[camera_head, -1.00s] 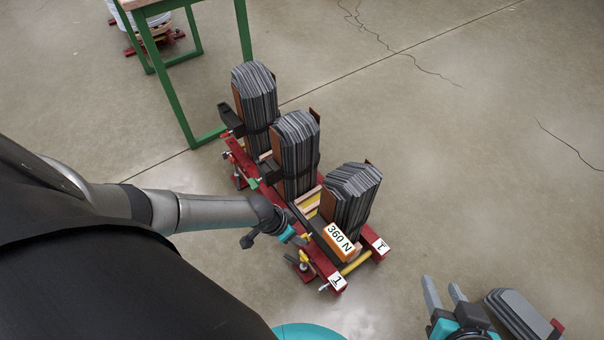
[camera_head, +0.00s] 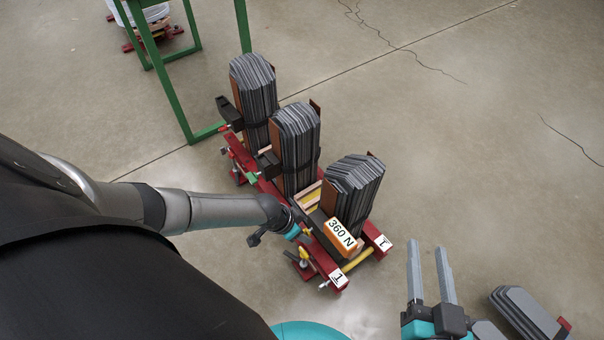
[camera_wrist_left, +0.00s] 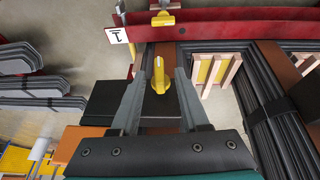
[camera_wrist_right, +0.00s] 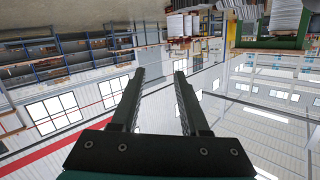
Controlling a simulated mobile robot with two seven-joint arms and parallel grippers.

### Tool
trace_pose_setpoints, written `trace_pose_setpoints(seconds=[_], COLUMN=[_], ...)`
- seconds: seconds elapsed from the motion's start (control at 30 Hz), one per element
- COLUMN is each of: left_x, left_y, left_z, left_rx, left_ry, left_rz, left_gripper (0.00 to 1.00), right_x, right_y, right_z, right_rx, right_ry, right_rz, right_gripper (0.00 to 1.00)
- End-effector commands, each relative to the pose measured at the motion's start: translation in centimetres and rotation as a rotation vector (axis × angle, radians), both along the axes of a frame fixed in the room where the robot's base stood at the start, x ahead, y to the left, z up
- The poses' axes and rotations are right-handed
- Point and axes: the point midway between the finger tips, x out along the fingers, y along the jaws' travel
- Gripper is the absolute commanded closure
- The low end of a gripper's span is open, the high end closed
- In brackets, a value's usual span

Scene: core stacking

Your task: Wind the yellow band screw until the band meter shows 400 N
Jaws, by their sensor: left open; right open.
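The band meter (camera_head: 341,236) is an orange box reading 360 N, beside the nearest grey laminated stack (camera_head: 352,190) on the red frame. In the left wrist view a yellow band screw (camera_wrist_left: 158,76) stands between the two fingers of my left gripper (camera_wrist_left: 161,85). The fingers are open, one on each side; I cannot tell whether they touch it. In the head view my left gripper (camera_head: 303,233) is small and partly hidden at the frame's near side. My right gripper (camera_head: 428,246) is open and empty over the floor at lower right; its fingers also show in the right wrist view (camera_wrist_right: 160,75).
Two more grey stacks (camera_head: 295,150) (camera_head: 254,90) stand behind on the red frame (camera_head: 376,236). Another yellow handle (camera_wrist_left: 163,19) sits at the red beam. A green table frame (camera_head: 176,90) stands at the back left. A grey piece (camera_head: 527,312) shows at lower right.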

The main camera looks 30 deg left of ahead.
Motion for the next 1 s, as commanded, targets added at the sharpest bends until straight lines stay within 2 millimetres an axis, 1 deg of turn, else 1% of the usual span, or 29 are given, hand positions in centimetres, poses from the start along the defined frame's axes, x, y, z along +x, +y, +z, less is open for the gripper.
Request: trace_pose_setpoints(seconds=[0.1, 0.3, 0.67, 1.0], left_x=[0.18, 0.3, 0.32, 0.3], left_y=[-0.12, -0.18, -0.2, -0.18], left_z=[-0.46, -0.78, -0.81, -0.81], left_rx=[0.0, 0.0, 0.0, 0.0], left_ry=[-0.001, -0.001, 0.0, 0.0], left_rz=[0.0, 0.0, 0.001, 0.001], left_gripper=[0.55, 0.55, 0.55, 0.92], right_x=[-0.33, -0.63, -0.7, -0.69], right_y=[0.29, 0.49, 0.53, 0.52], right_z=[0.18, 0.7, 0.88, 0.87], right_rx=[0.029, 0.062, 0.069, 0.069], right_ry=[-0.042, -0.09, -0.101, -0.101], right_rz=[-0.001, -0.006, -0.007, -0.007], right_gripper=[0.55, 0.55, 0.55, 0.55])
